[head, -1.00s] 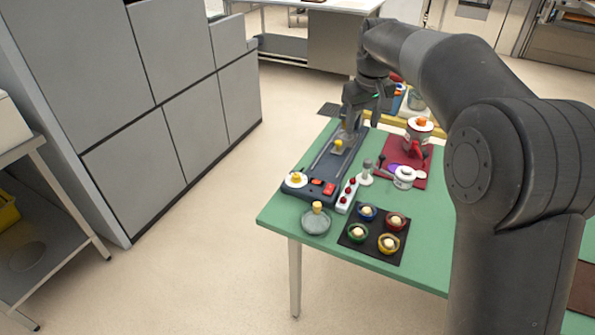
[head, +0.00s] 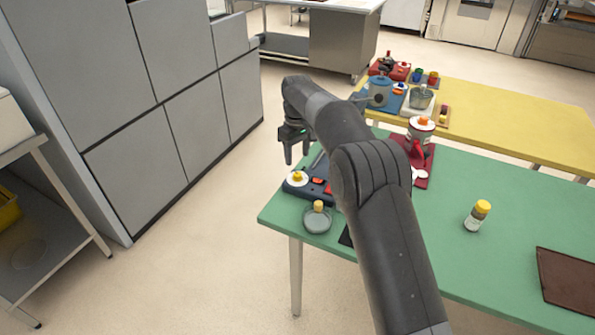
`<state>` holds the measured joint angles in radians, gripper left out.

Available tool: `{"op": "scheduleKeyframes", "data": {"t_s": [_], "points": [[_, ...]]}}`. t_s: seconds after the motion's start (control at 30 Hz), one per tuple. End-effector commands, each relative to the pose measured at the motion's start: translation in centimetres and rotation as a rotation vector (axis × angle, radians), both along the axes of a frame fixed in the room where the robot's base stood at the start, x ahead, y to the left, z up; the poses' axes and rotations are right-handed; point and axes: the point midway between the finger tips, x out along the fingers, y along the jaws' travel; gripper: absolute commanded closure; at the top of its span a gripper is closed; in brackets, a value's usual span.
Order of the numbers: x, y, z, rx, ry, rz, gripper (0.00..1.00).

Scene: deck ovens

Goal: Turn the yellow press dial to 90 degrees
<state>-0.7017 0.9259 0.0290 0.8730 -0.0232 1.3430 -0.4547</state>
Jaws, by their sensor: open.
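A round white dial with a yellow knob (head: 297,177) sits at the near left end of a dark blue press base (head: 315,190) on the green table (head: 480,170). My gripper (head: 296,157) is open and empty, pointing down. In the picture it is just above the dial and apart from it; the exact height gap is hard to judge. My arm hides most of the press behind it. I cannot read the dial's angle at this size.
Red buttons (head: 318,181) sit on the base beside the dial. A red-based device (head: 421,150), a yellow-capped jar (head: 478,215) and a brown mat (head: 568,282) lie to the right.

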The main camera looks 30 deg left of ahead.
Motion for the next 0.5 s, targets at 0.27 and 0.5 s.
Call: {"op": "scheduleKeyframes", "data": {"t_s": [0.27,0.5], "points": [[0.0,-0.1,-5.2,-0.002,0.001,-0.001,0.48],[0.0,-0.1,-7.3,-0.002,0.001,-0.001,0.48]]}}
